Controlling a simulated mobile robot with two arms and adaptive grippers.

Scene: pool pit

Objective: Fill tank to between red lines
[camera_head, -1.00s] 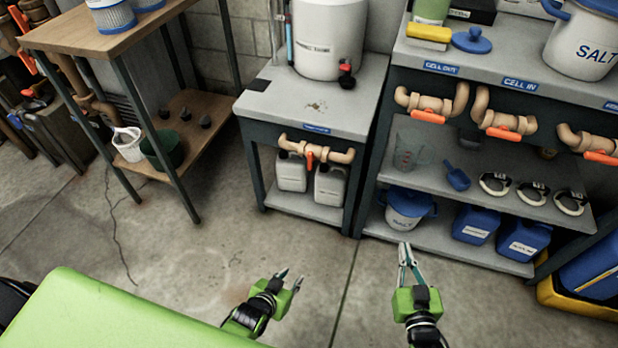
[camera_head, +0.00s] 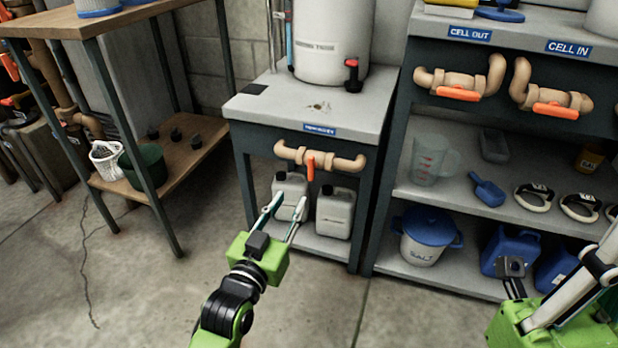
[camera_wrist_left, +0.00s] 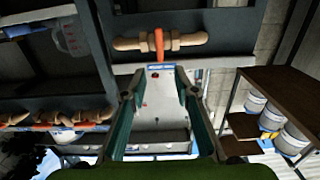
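The white cylindrical tank (camera_head: 331,45) stands on a grey-topped stand (camera_head: 262,110). A black tap with a red knob (camera_head: 352,72) is on its lower right side. A thin clear tube (camera_head: 288,35) stands at its left. Red level lines cannot be made out. A tan pipe with an orange valve handle (camera_head: 310,164) runs along the stand's front, its handle hanging down. My left gripper (camera_head: 286,207) is open and empty, below and in front of this pipe. The left wrist view shows its spread fingers (camera_wrist_left: 158,92) and the orange handle (camera_wrist_left: 159,43). My right gripper (camera_head: 515,285) is partly visible at lower right.
Two white jugs (camera_head: 335,213) sit under the stand. The right shelf has CELL OUT and CELL IN valves (camera_head: 458,84), a clear measuring jug (camera_head: 432,163), a blue scoop (camera_head: 488,190) and a salt bucket (camera_head: 423,246). A wooden table (camera_head: 125,15) stands left. The floor between is clear.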

